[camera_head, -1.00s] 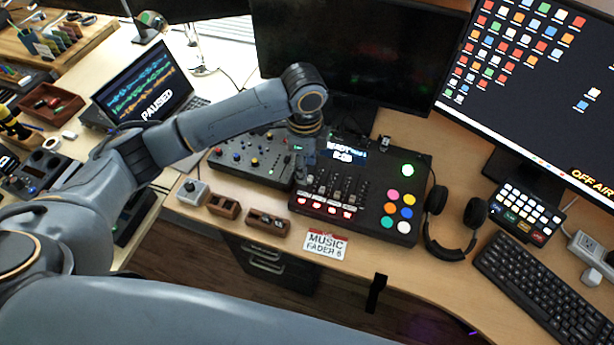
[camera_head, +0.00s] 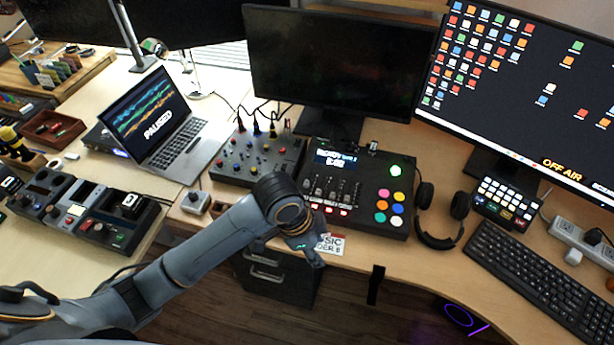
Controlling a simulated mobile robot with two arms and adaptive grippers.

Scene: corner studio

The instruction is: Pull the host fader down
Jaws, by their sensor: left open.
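The black fader console (camera_head: 370,208) sits on the desk, with several faders (camera_head: 338,191) in its left half, lit buttons below them and coloured round pads at its right. Its small screen reads READY. I cannot read which fader is the host one. My left gripper (camera_head: 309,251) is in front of the console's lower left corner, over the desk's front edge, apart from the faders. It points down and is open; its fingers are small in view. It partly covers the white card (camera_head: 331,244) with red lettering. My right gripper is not in view.
A knob mixer (camera_head: 257,158) stands left of the console, and headphones (camera_head: 440,218) lie right of it. A dark monitor (camera_head: 335,65) stands behind. A small grey box (camera_head: 195,202) sits near the front edge. A laptop (camera_head: 160,120) is at the left.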

